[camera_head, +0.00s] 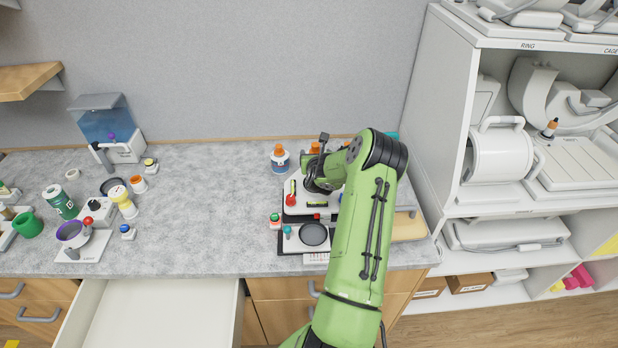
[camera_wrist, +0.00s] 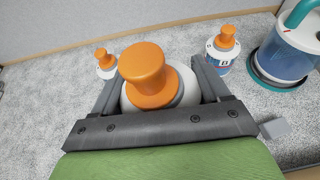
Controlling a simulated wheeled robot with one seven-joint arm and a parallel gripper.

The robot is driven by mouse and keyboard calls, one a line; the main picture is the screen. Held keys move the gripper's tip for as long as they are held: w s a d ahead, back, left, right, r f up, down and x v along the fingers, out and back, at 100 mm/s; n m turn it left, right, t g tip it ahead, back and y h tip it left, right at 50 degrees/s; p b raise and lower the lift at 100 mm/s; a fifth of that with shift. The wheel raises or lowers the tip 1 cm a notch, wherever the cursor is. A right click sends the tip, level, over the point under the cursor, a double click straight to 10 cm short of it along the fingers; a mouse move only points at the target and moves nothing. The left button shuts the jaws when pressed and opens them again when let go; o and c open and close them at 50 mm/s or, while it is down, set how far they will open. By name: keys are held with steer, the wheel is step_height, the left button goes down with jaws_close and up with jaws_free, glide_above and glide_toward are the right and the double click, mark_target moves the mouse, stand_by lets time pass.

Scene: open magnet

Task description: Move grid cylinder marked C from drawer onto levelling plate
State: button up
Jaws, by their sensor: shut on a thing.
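My gripper (camera_wrist: 158,95) is shut on a white cylinder with a large orange knob (camera_wrist: 147,70), which stands between the two dark fingers in the wrist view. Its marking is not visible. In the head view my gripper (camera_head: 320,182) is low over a white platform (camera_head: 298,208) with a red knob, which seems to be the levelling plate. My arm hides part of the platform and the held cylinder, so I cannot tell whether they touch. The open drawer (camera_head: 148,312) at the lower left shows a bare white floor.
An orange-capped bottle (camera_head: 280,158) stands behind the platform; another (camera_wrist: 222,50) shows in the wrist view, near a blue clear vessel (camera_wrist: 288,50). A black round dish (camera_head: 314,234) is in front. A white shelf unit (camera_head: 445,120) stands right.

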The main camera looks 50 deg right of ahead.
step_height(320, 180, down, 7)
steer(key=shift+w+r, duration=0.1)
steer(key=shift+r, duration=0.05)
steer(key=shift+d, duration=0.15)
